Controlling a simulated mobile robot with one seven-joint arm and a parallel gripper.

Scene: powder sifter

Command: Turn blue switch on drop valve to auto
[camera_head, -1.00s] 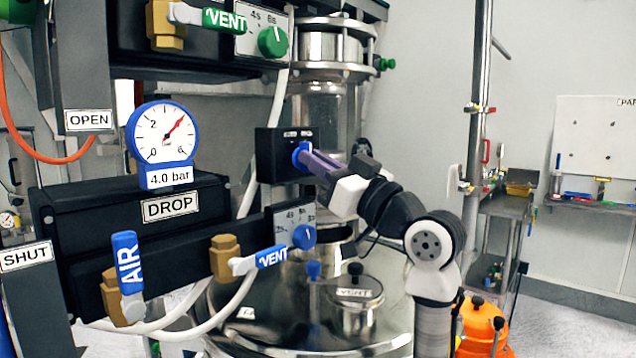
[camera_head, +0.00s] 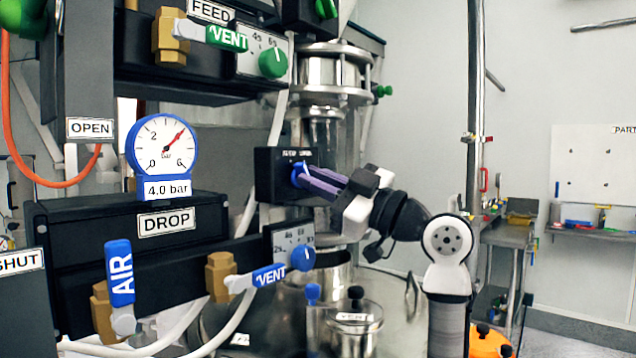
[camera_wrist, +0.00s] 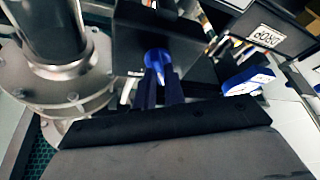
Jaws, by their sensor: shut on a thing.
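The drop valve assembly carries a DROP label (camera_head: 166,222). A black switch box (camera_head: 274,172) on its right bears a small blue switch (camera_head: 297,174). My gripper (camera_head: 308,180) reaches it from the right with its purple-grey fingers shut on the blue switch. In the wrist view, the blue switch (camera_wrist: 156,60) sits between my two dark fingertips against the black box. The box's small label is too blurred to read, and the fingers partly hide the switch.
A blue dial (camera_head: 303,257) sits below the switch box, beside the blue VENT handle (camera_head: 269,274). The blue AIR handle (camera_head: 120,272) stands at the left. A pressure gauge (camera_head: 162,145) reads about 4 bar. A glass column (camera_head: 322,135) stands behind my gripper.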

